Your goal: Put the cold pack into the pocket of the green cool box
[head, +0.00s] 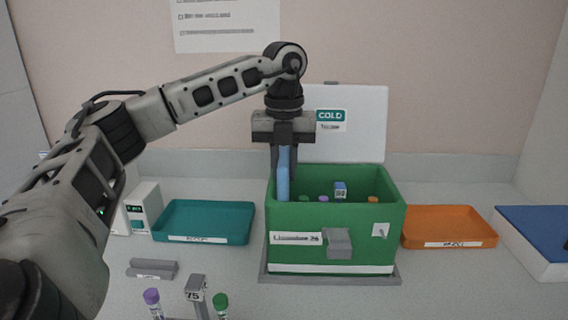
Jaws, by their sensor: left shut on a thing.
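The green cool box (335,235) stands in the middle of the counter with its white lid (360,120) raised behind it. My left gripper (284,165) points down over the left part of the box opening. It is shut on the blue cold pack (283,180), which hangs upright with its lower end at the box's left inner side. I cannot tell whether the pack is inside the pocket, as the front wall hides the lower interior. Several coloured caps and a small blue-topped item (340,189) show inside the box. My right gripper is not in view.
A teal tray (205,222) lies left of the box and an orange tray (449,227) right of it. A tube rack (197,292) with purple- and green-capped tubes stands in front. A blue-topped white block (540,240) is at far right.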

